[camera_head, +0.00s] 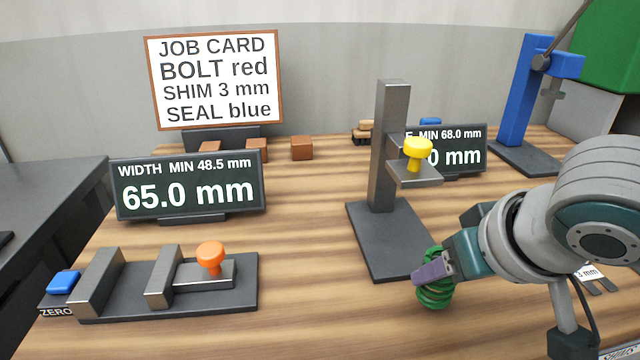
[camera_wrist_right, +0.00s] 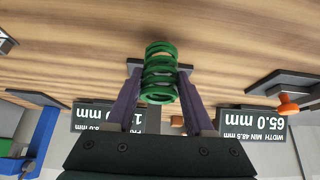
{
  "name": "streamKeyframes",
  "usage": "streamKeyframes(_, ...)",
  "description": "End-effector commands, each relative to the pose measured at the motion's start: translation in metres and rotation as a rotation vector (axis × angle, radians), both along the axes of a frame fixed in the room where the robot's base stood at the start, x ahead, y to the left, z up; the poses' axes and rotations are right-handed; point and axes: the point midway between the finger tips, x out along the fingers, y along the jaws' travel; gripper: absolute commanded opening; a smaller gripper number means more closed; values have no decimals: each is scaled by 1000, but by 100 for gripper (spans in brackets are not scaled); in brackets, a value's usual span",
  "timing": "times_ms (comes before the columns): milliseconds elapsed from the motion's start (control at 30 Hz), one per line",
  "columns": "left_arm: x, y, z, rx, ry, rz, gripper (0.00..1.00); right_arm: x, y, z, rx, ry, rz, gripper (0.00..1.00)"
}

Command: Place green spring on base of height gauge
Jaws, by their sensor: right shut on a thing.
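The green spring (camera_head: 434,293) is a thick coil. My right gripper (camera_head: 432,274) is shut on it, at the right front of the height gauge. In the right wrist view the spring (camera_wrist_right: 159,72) stands between the two purple fingers of the gripper (camera_wrist_right: 160,92). The height gauge has a dark flat base (camera_head: 385,262), a grey upright column (camera_head: 391,150) and a sliding jaw with a yellow knob (camera_head: 417,152). The spring is beside the base's front right edge; whether it touches the table is unclear. My left gripper is not in view.
A width gauge with an orange knob (camera_head: 210,256) and a blue zero button (camera_head: 63,282) is at the front left. Its display (camera_head: 188,187) reads 65.0 mm. The height display (camera_head: 462,151) is partly hidden behind the gauge. A blue press (camera_head: 519,105) stands at the back right.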

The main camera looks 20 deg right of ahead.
Motion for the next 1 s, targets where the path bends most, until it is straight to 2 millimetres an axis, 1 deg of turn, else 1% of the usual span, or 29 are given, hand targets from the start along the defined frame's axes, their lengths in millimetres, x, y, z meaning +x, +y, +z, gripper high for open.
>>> streamKeyframes(33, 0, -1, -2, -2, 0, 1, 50, 17, -4, 1, -1, -8, -3, 0)
streamKeyframes(100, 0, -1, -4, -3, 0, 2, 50, 34, -7, 0, 1, -5, -2, 0)
streamKeyframes(200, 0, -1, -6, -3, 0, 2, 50, 54, -12, 0, 1, -3, -3, 0)
streamKeyframes(300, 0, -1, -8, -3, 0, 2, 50, 65, -14, 0, 1, -2, 0, 0)
streamKeyframes(433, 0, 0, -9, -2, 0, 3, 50, 74, -16, 0, 2, -1, 0, 0)
streamKeyframes(633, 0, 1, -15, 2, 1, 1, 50, 102, -22, 0, 3, -3, -1, 0)
streamKeyframes(700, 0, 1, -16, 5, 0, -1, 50, 108, -24, 0, 1, -1, 0, 0)
streamKeyframes(800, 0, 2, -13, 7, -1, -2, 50, 105, -23, -6, 1, 1, 1, 0)
streamKeyframes(1000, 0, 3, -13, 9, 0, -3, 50, 105, -23, -6, 1, 0, 1, 0)
